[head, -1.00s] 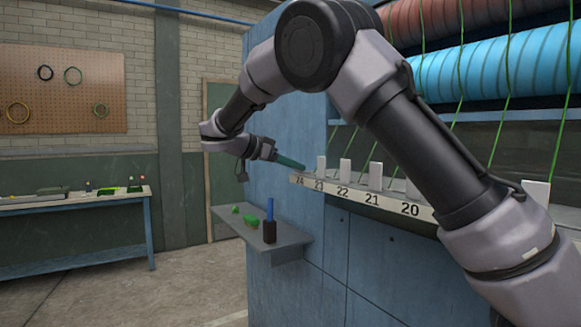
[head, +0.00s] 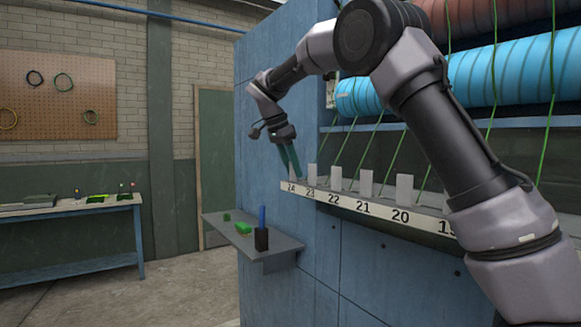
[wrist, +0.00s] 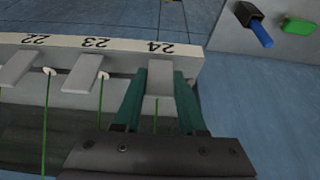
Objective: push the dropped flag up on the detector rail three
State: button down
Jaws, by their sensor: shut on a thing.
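The detector rail (head: 382,211) is a pale ledge on the blue cabinet with a numbered front strip and a row of small grey flags. My gripper (head: 291,176) points down at the rail's far left end, at number 24. In the wrist view its green fingers (wrist: 160,85) stand on both sides of flag 24 (wrist: 160,77) and are shut on it. Flag 23 (head: 311,175), flag 22 (head: 335,178), flag 21 (head: 366,183) and flag 20 (head: 404,188) stand upright. In the head view the fingers mostly hide flag 24, so its tilt is unclear.
Green cords (head: 348,142) run from the blue roll (head: 430,85) to the rail, close to the flags. Below is a grey shelf (head: 275,246) with a blue tool in a black holder (head: 262,238) and green pieces (head: 243,229). A workbench (head: 75,208) stands far left.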

jog(key=shift+r+y, duration=0.1)
jog(key=shift+y, duration=0.2)
dwell(0.4)
jog(key=shift+c, duration=2.4)
grip_release()
jog(key=v, duration=1)
jog(key=shift+w+r, duration=0.2)
jog(key=shift+r, duration=0.25)
jog(key=shift+s+a, duration=0.1)
jog(key=shift+a, duration=0.05)
